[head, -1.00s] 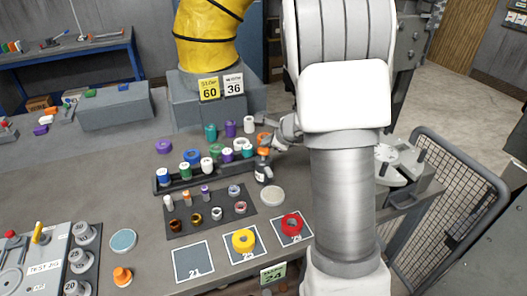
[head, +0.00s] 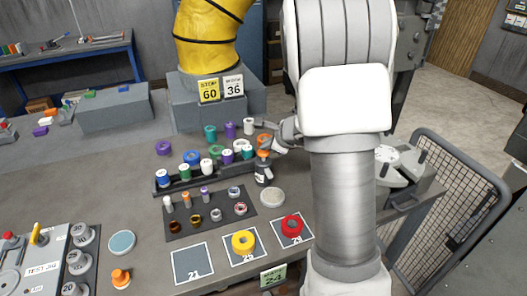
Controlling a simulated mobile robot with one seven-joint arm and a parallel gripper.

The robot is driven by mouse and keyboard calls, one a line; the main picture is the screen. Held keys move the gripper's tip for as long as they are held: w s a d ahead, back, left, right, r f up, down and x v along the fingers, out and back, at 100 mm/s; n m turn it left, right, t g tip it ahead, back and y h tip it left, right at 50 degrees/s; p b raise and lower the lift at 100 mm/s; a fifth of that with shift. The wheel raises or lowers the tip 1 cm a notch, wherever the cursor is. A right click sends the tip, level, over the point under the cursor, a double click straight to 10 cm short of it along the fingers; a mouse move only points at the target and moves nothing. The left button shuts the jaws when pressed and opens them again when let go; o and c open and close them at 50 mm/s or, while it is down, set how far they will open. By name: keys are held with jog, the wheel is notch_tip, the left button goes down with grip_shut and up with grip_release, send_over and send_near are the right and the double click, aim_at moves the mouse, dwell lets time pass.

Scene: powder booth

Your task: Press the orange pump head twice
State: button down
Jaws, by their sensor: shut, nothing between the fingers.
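The pump bottle (head: 262,175) is small and dark with a pale label and stands upright on the table, just right of the dark rack. Its orange pump head (head: 262,154) shows only as a small patch at the top. My gripper (head: 268,150) comes in from the upper right and is shut, with its tips at the pump head. The fingers partly cover the head, and I cannot tell whether they touch it or how far down it is.
A dark rack (head: 206,177) of coloured spools stands left of the bottle. A pale round disc (head: 272,197) lies in front right. Yellow (head: 243,241) and red (head: 291,226) rolls sit on marked squares nearer the front. An orange ring (head: 264,139) is behind the bottle.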

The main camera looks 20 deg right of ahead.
aim_at(267, 153)
jog(key=shift+f+b, duration=0.7)
dwell(0.5)
jog(key=shift+r, duration=0.15)
jog(key=shift+r+p, duration=1.1)
jog(key=shift+r, duration=0.2)
jog(key=shift+r, duration=0.1)
notch_tip(267, 153, up, 5)
jog(key=p, duration=0.4)
dwell(2.2)
jog(key=r+m+p, duration=0.1)
jog(key=m, duration=0.5)
jog(key=r+m+p, duration=0.1)
jog(key=m, duration=0.5)
jog(key=r+m+h+p, duration=0.1)
jog(key=m, duration=0.6)
jog(key=shift+a+r, duration=0.3)
jog(key=shift+r, duration=0.05)
